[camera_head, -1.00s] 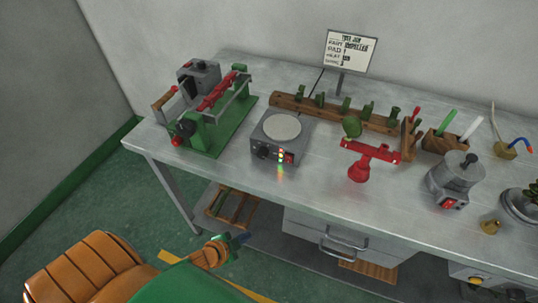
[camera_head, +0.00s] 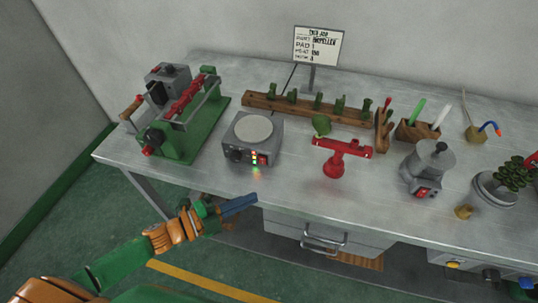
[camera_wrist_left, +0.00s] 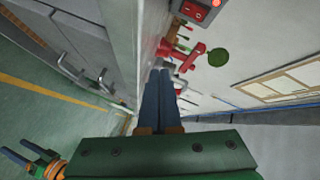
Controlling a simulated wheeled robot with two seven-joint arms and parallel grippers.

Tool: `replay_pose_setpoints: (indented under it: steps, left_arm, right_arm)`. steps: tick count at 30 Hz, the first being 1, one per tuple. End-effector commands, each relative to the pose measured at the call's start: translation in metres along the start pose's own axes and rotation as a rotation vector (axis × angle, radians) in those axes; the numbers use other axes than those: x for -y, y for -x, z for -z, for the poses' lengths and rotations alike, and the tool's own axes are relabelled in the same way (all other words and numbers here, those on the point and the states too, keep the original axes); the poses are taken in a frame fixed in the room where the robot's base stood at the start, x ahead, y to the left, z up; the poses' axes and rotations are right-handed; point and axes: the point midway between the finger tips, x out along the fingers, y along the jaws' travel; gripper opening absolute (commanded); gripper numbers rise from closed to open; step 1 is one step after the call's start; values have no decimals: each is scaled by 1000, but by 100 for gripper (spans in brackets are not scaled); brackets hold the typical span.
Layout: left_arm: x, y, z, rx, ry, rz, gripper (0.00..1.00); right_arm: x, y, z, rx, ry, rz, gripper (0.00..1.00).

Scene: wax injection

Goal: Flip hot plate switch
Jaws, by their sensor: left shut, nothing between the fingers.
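The hot plate (camera_head: 231,142), a grey box with a round pale top, stands near the table's front edge in the head view. Its front has a dark knob, small lit lamps and a red switch (camera_head: 264,159). A red switch on a grey face also shows at the top of the left wrist view (camera_wrist_left: 194,11). My left gripper (camera_head: 255,198) is shut and empty, its blue fingers in front of the table edge, below the hot plate and apart from it. In the left wrist view, my right gripper (camera_wrist_left: 24,155) has its blue fingers apart, low at the left.
A green-based machine (camera_head: 185,145) stands left of the hot plate. A red stand (camera_head: 335,168) with a green piece is to its right. A wooden rack (camera_head: 280,104) and a sign (camera_head: 318,45) are behind. A grey pot (camera_head: 427,166) is further right. Drawers hang below the tabletop.

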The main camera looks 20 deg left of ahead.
Motion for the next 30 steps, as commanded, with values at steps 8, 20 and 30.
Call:
replay_pose_setpoints:
  steps: [8, 20, 30]
  left_arm:
    - [3, -6, -6, 1, -1, 1, 0]
    - [31, -46, -36, 2, -2, 2, 0]
    - [44, -61, -46, 2, 1, 0, 0]
  right_arm:
    - [1, -4, -1, 2, 0, 1, 65]
    - [3, -25, -3, 2, -1, 3, 65]
    - [3, -32, -4, 1, -1, 4, 65]
